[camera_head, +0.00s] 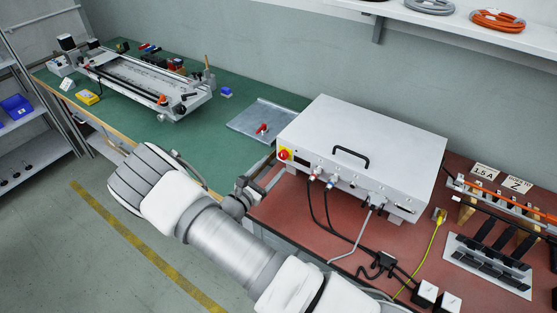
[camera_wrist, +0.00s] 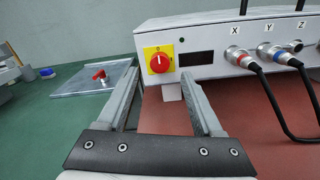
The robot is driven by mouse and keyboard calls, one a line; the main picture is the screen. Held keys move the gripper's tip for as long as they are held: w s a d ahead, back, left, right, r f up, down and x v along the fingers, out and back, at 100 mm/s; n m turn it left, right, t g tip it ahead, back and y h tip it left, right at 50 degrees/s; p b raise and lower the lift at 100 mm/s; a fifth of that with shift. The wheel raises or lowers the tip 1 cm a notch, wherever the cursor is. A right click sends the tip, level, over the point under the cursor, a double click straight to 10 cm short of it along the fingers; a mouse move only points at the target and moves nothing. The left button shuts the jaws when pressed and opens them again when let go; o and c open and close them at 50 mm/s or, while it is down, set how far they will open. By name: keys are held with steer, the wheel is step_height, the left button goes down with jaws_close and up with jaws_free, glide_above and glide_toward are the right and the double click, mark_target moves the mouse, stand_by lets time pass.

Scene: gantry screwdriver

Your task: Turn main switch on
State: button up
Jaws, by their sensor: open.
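The main switch (camera_head: 284,154) is a red rotary knob on a yellow square plate at the left end of the control box's front. In the wrist view the main switch (camera_wrist: 159,62) faces me, with its white pointer mark roughly upright. A dark display window (camera_wrist: 194,65) beside it looks unlit. My gripper (camera_wrist: 160,82) is open and empty. Its fingers lie on either side of the knob in the picture and a little below it, apart from it. In the head view my gripper (camera_head: 250,188) is in front of and below the switch, partly hidden by my wrist.
The white control box (camera_head: 365,135) stands on a red mat, with cables (camera_wrist: 272,62) plugged in right of the switch. A gantry frame (camera_head: 140,78) is farther left.

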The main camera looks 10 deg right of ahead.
mark_target(282, 157)
steer(key=shift+x, duration=2.2)
steer(key=shift+c, duration=0.3)
jaws_close()
